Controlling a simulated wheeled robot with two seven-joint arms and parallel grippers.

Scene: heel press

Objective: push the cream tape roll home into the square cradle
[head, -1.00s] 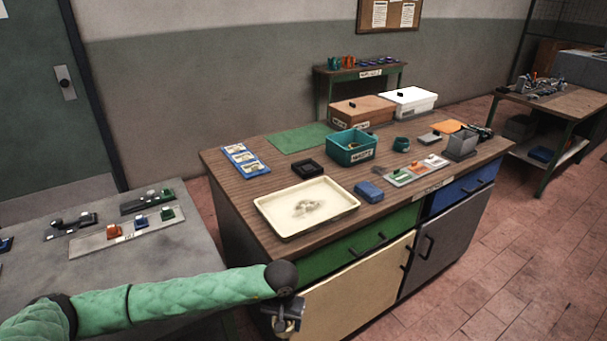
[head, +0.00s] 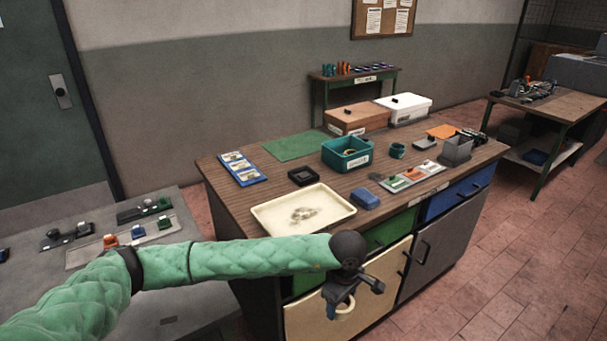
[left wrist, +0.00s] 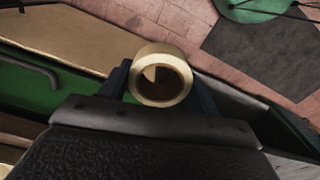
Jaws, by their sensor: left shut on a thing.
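My left gripper (head: 340,301) is shut on the cream tape roll (head: 342,312) and holds it in front of the bench's cabinet doors, below the bench top. In the left wrist view the roll (left wrist: 162,50) sits between the two dark fingers, with its round brown core facing the camera. A small black square block with a recessed centre, which looks like the square cradle (head: 303,176), lies on the bench top behind the cream tray. The gripper and roll are well apart from it, nearer to me and lower. My right gripper is not in view.
The shallow cream tray (head: 262,214) lies at the bench's front edge, between my arm and the black block. A blue box (head: 365,199), a teal bin (head: 345,159) and a blue card rack (head: 242,174) stand around. The green mat (head: 298,146) is bare.

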